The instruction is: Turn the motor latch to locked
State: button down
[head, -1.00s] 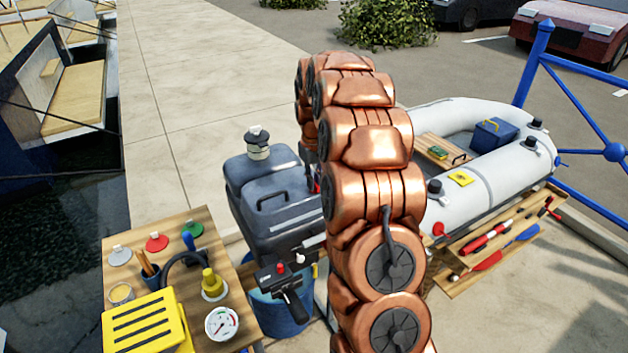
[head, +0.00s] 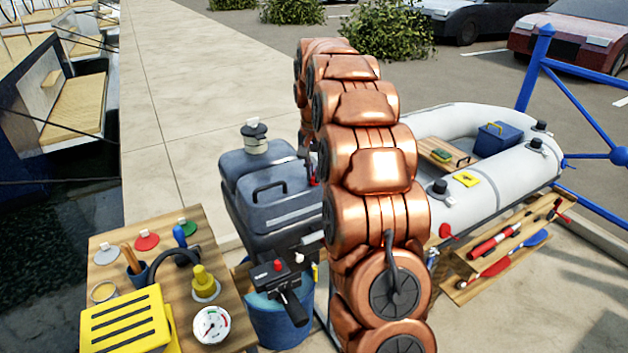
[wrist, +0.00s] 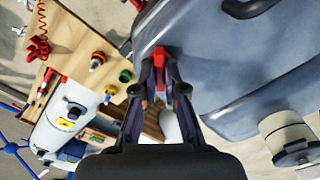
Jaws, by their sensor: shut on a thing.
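The outboard motor is dark grey-blue with a black-and-cream cap on top and stands left of my arm in the head view (head: 262,190). Its grey cowl fills the upper right of the wrist view (wrist: 215,75). A small red latch (wrist: 160,54) sits at the cowl's edge. My gripper (wrist: 160,82) is shut on the red latch, with a finger on either side of it. In the head view my copper arm hides most of the gripper and latch. I cannot tell the latch's exact angle.
A wooden table (head: 107,272) with a yellow box (head: 125,325) and a gauge (head: 212,325) stands at lower left. A blue bucket (head: 280,325) is under the tiller (head: 290,300). A grey inflatable boat (head: 490,195) lies right of my arm. Open pavement (head: 200,70) lies behind.

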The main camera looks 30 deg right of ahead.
jog(key=m+b, duration=0.3)
jog(key=m, duration=0.2)
jog(key=shift+f+m, duration=0.15)
jog(key=shift+m, duration=0.15)
jog(key=shift+m+b, duration=0.7)
jog(key=shift+m, duration=1.2)
jog(key=c, duration=1.2)
grip_release()
jog(key=shift+c, duration=0.2)
jog(key=shift+r, duration=0.2)
